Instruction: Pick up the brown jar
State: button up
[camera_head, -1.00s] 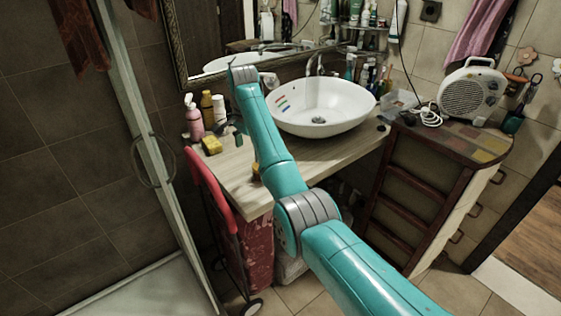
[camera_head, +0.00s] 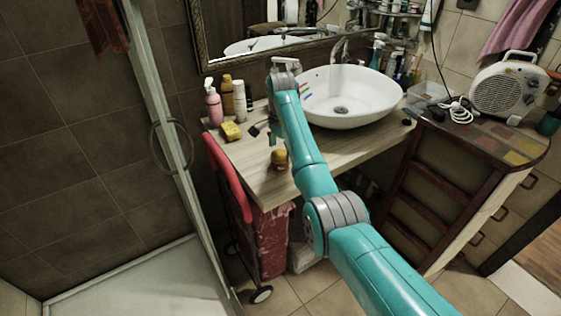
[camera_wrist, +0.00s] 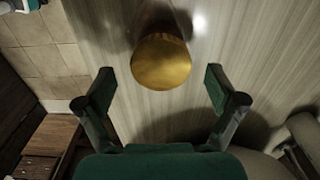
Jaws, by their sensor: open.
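The brown jar (camera_head: 279,161) stands upright near the front edge of the wooden counter (camera_head: 255,182), beside my arm. In the wrist view its round golden-brown lid (camera_wrist: 161,61) shows from above, and its body is mostly hidden under the lid. My gripper (camera_head: 264,135) is open and empty above the counter, a little behind the jar in the head view. In the wrist view my gripper (camera_wrist: 160,82) has its two dark green fingers spread apart. The lid lies roughly centred between and just ahead of them, with no finger touching it.
A yellow sponge (camera_head: 231,131), a pink pump bottle (camera_head: 213,105), a yellow bottle (camera_head: 227,95) and a white bottle (camera_head: 239,99) stand at the counter's left. The white basin (camera_head: 345,97) is behind my arm. A white heater (camera_head: 503,88) stands right.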

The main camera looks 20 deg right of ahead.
aim_at(280, 154)
notch_tip(280, 154, down, 3)
jog(key=shift+a+f, duration=0.1)
jog(key=shift+f, duration=0.05)
jog(key=c, duration=1.4)
jog(key=shift+o, duration=0.2)
